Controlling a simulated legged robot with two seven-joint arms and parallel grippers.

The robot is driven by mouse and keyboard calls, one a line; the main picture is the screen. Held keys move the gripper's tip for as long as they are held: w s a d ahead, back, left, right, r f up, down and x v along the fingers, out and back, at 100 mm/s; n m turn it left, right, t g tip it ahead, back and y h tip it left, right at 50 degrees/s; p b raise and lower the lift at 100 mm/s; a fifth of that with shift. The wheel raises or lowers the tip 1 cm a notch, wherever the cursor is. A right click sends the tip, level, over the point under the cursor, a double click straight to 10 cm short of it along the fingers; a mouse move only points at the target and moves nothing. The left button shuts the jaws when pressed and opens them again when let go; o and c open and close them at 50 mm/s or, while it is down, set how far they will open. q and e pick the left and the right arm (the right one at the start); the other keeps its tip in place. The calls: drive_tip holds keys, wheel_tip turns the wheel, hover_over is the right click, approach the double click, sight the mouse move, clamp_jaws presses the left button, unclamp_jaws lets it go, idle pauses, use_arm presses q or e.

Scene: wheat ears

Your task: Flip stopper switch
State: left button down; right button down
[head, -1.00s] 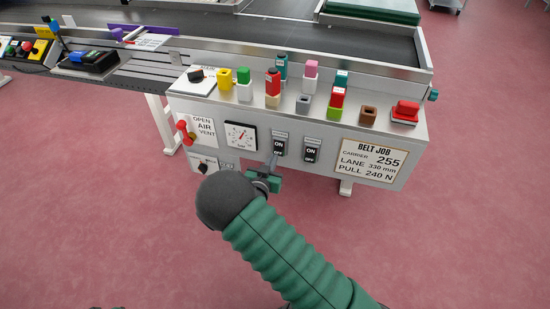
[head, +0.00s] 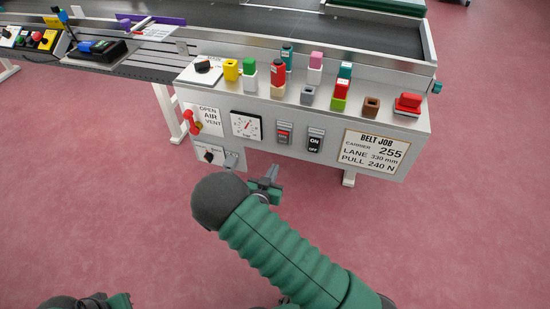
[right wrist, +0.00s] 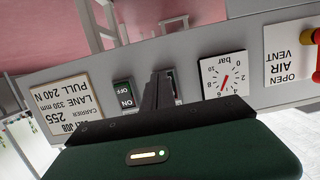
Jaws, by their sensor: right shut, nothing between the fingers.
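Two rocker switches sit on the front of the grey control panel (head: 225,110). The left switch (head: 284,133) shows a reddish face; the right switch (head: 315,140) is dark with ON and OFF. Their small labels are unreadable, so I cannot tell which is the stopper. My right gripper (head: 272,173) is shut and empty, below and in front of the left switch, apart from it in the head view. In the upside-down right wrist view its fingers (right wrist: 158,92) partly hide the left switch (right wrist: 171,84). Part of my left arm (head: 115,301) shows at the bottom left; its fingers are unclear.
A pressure gauge (head: 246,126), a red air-vent handle (head: 190,119) and a lower knob (head: 208,156) lie left of the switches. The BELT JOB sign (head: 371,154) is on the right. Several coloured blocks and a red button (head: 408,103) stand on top. The floor in front is clear.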

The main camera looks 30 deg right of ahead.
drive_tip(key=s+a+r+n+g+y+p, duration=0.1)
drive_tip(key=s+a+n+y, duration=0.1)
drive_tip(key=a+y, duration=0.4)
drive_tip(key=s+a+r+n+g+y, duration=0.2)
drive_tip(key=a+y, duration=0.1)
drive_tip(key=a, duration=0.4)
drive_tip(key=s+r+n+g+y+p, duration=0.1)
drive_tip(key=s+r+n+g+y, duration=0.35)
drive_tip(key=s, duration=1.35)
wheel_tip(320, 180, up, 37)
drive_tip(key=n+h+p, duration=0.1)
drive_tip(key=h+p, duration=0.1)
drive_tip(key=p, duration=3.3)
drive_tip(key=shift+w+a, duration=0.25)
drive_tip(key=shift+w, duration=0.2)
drive_tip(key=shift+r+n, duration=0.1)
drive_tip(key=shift+n, duration=0.15)
